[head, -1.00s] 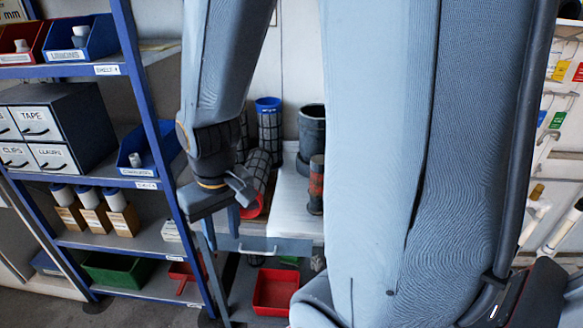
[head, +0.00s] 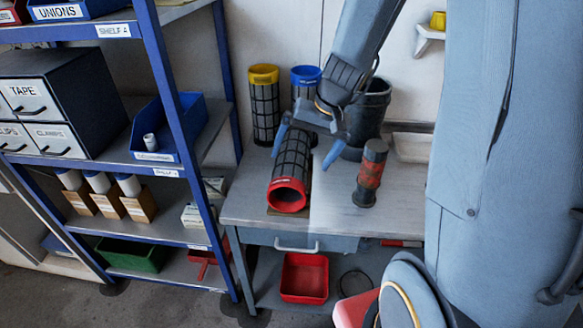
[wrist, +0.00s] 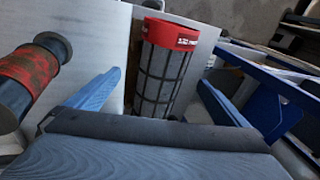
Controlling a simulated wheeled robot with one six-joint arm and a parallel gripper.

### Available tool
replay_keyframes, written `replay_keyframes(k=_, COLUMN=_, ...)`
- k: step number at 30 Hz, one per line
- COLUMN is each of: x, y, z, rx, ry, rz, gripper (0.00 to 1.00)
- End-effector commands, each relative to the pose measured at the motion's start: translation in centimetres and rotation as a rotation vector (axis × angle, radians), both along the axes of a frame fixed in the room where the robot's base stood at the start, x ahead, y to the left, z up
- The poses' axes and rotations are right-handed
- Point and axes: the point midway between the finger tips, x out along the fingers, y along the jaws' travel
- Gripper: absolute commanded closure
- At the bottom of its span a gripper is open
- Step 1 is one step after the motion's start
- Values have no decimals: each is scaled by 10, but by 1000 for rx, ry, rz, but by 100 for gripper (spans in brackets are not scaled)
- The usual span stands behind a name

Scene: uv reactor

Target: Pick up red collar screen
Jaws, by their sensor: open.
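The red collar screen (head: 290,170) is a dark mesh cylinder lying on its side on the bench, its red collar toward the front edge. In the wrist view the same screen (wrist: 165,65) lies beyond and between my fingers, red collar at the far end. My gripper (head: 304,146) is open, its two blue fingers apart above the screen, on either side of it in the picture. In the wrist view the gripper (wrist: 155,100) has nothing between its fingers that it touches, as far as I can tell. The far end of the screen is partly hidden by the gripper.
A yellow-collared screen (head: 264,105) and a blue-collared screen (head: 305,82) stand upright behind. A black bucket-like vessel (head: 368,115) and a red-banded dark cylinder (head: 370,172) stand to the right. A blue-framed shelf (head: 175,120) is at left. The bench front (head: 330,215) is clear.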

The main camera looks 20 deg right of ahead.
Motion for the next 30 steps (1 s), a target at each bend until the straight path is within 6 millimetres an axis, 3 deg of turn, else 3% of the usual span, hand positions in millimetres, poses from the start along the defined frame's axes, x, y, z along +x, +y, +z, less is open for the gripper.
replay_keyframes(k=3, x=31, y=-10, z=-9, rx=53, ry=-30, rz=-61, gripper=0)
replay_keyframes(k=7, x=48, y=-14, z=-13, rx=83, ry=-50, rz=-93, gripper=0)
replay_keyframes(k=30, x=67, y=8, z=-83, rx=87, ry=-53, rz=-92, gripper=0)
